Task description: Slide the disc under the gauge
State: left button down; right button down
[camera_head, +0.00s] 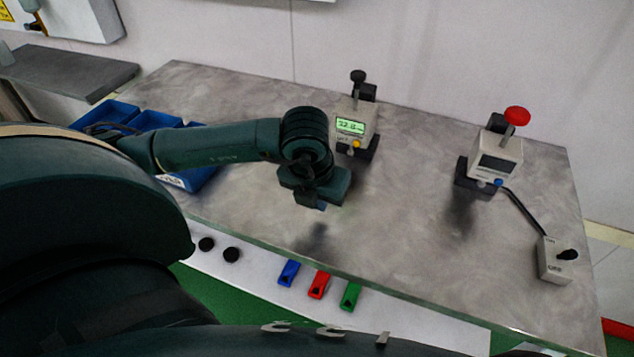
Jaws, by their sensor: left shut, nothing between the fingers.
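A gauge (352,124) with a lit green display and a black top knob stands on a dark base at the back middle of the table. A second gauge (495,156) with a dark display and a red top knob stands on a dark base farther right. My left gripper (322,203) is shut and empty above the table, in front and to the left of the lit gauge. Its shadow falls on the table below it. I cannot make out the disc; the arm hides part of the table. My right gripper is not in view.
Blue bins (205,178) stand at the table's left, partly behind my arm. A small grey box (554,262) is cabled to the right gauge. Blue, red and green clips (319,285) sit along the front edge. The table's middle (410,215) is clear.

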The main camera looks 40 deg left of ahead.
pick_arm(q)
jog(key=shift+x, duration=1.1)
jog(key=w, duration=0.1)
jog(key=w+p, duration=0.1)
jog(key=shift+w+a+r, duration=0.2)
jog(key=shift+w+a, duration=0.05)
jog(key=shift+w, duration=0.05)
jog(key=shift+w+a, duration=0.1)
jog(key=shift+w, duration=0.6)
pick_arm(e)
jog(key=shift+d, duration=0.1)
pick_arm(q)
jog(key=shift+f, duration=0.1)
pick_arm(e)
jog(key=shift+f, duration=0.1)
pick_arm(q)
jog(key=w+b, duration=0.1)
jog(key=w, duration=0.1)
jog(key=w+a+b, duration=0.1)
jog(key=w+b, duration=0.1)
jog(key=w, duration=0.1)
jog(key=shift+w+f, duration=0.1)
jog(key=shift+f, duration=0.05)
jog(key=shift+w+a, duration=0.1)
jog(key=shift+w, duration=0.05)
jog(key=shift+r, duration=0.2)
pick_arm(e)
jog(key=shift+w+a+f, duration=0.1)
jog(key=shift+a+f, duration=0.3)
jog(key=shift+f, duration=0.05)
